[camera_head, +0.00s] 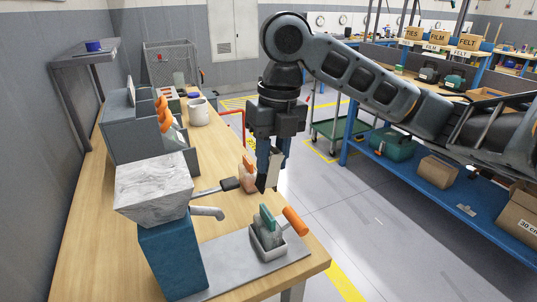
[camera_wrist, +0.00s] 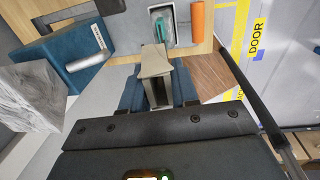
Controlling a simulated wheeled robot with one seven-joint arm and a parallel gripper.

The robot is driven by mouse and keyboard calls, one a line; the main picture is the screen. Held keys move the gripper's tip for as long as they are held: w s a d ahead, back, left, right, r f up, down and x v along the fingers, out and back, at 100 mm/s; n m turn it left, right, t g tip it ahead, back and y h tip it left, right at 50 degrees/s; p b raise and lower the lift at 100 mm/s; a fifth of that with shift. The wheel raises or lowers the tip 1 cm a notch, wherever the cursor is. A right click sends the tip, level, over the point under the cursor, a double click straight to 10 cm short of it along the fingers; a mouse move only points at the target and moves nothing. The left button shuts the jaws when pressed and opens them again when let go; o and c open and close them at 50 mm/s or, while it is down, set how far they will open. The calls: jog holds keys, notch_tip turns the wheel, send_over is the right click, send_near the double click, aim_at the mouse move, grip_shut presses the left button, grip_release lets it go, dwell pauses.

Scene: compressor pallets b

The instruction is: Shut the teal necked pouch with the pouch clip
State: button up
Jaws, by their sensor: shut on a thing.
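My gripper (camera_head: 270,182) is shut on a grey-beige piece, which looks like the pouch clip (camera_wrist: 155,65). The piece sticks out past the fingertips. In the head view my gripper hangs above the bench's front end, over and slightly behind a small grey tray. The teal necked pouch (camera_head: 267,218) appears to stand in this tray (camera_head: 269,253), its teal top upward and its lower part pale. In the wrist view the pouch (camera_wrist: 160,27) is just beyond the clip's far end. From the head view, the clip is above the pouch and apart from it.
A blue box (camera_head: 172,260) with a marbled grey block (camera_head: 152,186) and a grey spout-like cylinder (camera_head: 208,213) stands at left. The bench edge is close right.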

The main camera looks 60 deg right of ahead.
aim_at(272, 184)
notch_tip(272, 184, down, 6)
jog(key=b, duration=0.6)
jog(key=shift+f+b, duration=0.2)
jog(key=shift+b, duration=0.15)
jog(key=shift+f+b, duration=0.8)
jog(key=shift+b, duration=0.15)
dwell(0.5)
dwell(0.5)
jog(key=shift+o, duration=0.4)
jog(key=shift+o, duration=0.3)
